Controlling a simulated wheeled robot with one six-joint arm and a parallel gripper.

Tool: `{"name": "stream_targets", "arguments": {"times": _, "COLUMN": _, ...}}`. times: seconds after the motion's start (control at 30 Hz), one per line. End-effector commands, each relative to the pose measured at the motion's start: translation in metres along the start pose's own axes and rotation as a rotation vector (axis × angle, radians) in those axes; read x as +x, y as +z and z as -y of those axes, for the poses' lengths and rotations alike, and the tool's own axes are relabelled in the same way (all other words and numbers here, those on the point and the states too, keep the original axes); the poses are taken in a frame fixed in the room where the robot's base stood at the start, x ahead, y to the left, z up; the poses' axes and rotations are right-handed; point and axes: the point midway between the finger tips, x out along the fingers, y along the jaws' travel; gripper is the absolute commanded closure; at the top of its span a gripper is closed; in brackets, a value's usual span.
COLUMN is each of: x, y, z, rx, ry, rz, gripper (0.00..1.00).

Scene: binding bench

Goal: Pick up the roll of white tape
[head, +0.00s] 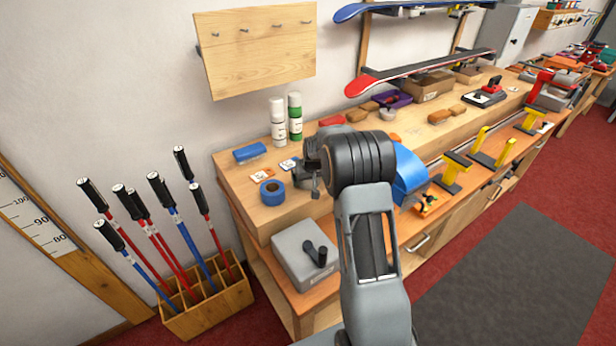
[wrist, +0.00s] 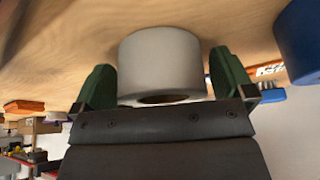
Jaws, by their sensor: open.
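The roll of white tape (wrist: 160,62) shows in the wrist view as a pale grey-white cylinder against the wooden bench top. My gripper (wrist: 165,78) is open, with one green-padded finger on each side of the roll. Small gaps seem to show at both sides, and I cannot tell whether either finger touches it. In the head view my gripper (head: 312,178) is low over the near left part of the bench and hides most or all of the roll.
A blue tape roll (head: 272,192) lies left of my gripper; a blue round thing (wrist: 300,40) shows at the wrist view's right edge. White and green bottles (head: 295,117) stand behind. A grey box with a black handle (head: 305,255) sits in front, lower. A blue block (head: 249,152) lies left.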

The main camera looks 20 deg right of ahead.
Motion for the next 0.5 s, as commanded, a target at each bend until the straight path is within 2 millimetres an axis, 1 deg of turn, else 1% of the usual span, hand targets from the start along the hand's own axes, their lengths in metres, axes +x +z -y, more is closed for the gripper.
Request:
{"name": "stream_targets", "arguments": {"times": 0.27, "x": 0.0023, "y": 0.0003, "z": 0.0001, "rx": 0.000, "ry": 0.000, "rz": 0.000, "gripper": 0.01}}
{"name": "stream_targets", "arguments": {"times": 0.5, "x": 0.0021, "y": 0.0003, "z": 0.0001, "rx": 0.001, "ry": 0.000, "rz": 0.001, "gripper": 0.24}}
